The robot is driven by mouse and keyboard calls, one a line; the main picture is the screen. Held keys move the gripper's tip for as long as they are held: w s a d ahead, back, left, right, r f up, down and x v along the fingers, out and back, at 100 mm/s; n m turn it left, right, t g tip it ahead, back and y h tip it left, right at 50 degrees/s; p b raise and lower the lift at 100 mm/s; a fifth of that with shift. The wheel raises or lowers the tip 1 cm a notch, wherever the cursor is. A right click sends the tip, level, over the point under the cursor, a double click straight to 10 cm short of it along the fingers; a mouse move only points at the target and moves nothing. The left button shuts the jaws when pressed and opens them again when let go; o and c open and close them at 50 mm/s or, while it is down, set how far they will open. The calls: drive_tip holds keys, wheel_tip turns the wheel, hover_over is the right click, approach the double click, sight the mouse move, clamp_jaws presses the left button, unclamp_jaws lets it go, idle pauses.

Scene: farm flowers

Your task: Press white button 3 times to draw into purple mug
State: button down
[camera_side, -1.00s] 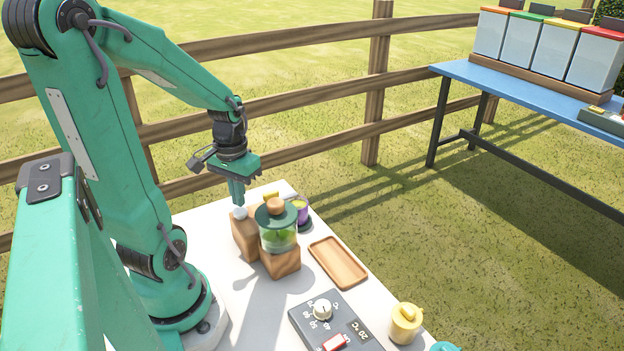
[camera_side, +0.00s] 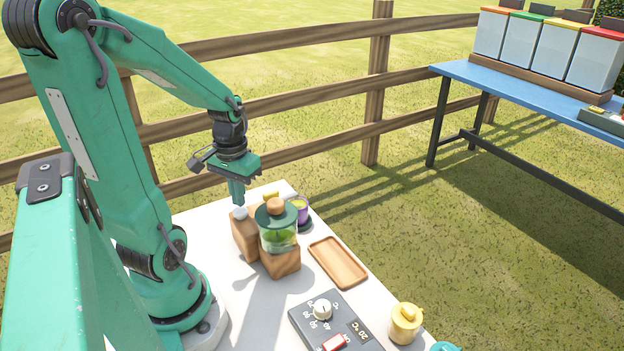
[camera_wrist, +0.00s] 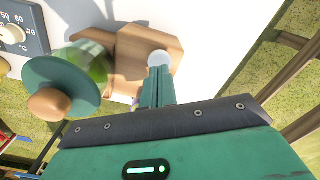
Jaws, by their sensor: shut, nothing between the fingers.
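The white button (camera_side: 239,212) is a round white knob on top of a wooden block (camera_side: 245,237). It also shows in the wrist view (camera_wrist: 159,58), just beyond my fingertips. My gripper (camera_side: 237,202) is shut and empty, pointing down, with its tips at or just above the button; I cannot tell whether they touch it. The purple mug (camera_side: 301,208) stands behind the glass jar with the green lid (camera_side: 276,228), partly hidden by it. Its inside looks yellowish. The jar holds something green and sits on a wooden block.
A wooden tray (camera_side: 338,262) lies right of the jar. A dial panel (camera_side: 335,325) and a yellow pot (camera_side: 405,323) are near the front. A blue table with several bins stands apart at the back right. A wooden fence runs behind.

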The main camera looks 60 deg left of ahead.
drive_tip(key=shift+r, duration=0.1)
drive_tip(key=shift+r, duration=2.95)
drive_tip(key=w+d+r+m+t, duration=0.1)
drive_tip(key=d, duration=0.1)
drive_tip(key=w+d+r+m+t, duration=0.1)
drive_tip(key=d, duration=0.2)
drive_tip(key=w+d+r+m+y, duration=0.1)
drive_tip(key=d, duration=0.1)
drive_tip(key=shift+d+r+t, duration=0.3)
drive_tip(key=shift+d+t, duration=0.05)
drive_tip(key=shift+t, duration=0.05)
drive_tip(key=d+r+m+t+h, duration=0.1)
drive_tip(key=d+r+m+t, duration=0.1)
drive_tip(key=d, duration=0.5)
drive_tip(key=shift+d+r+m+t, duration=0.2)
drive_tip(key=shift+r+m+t, duration=0.2)
drive_tip(key=shift+r+m, duration=0.1)
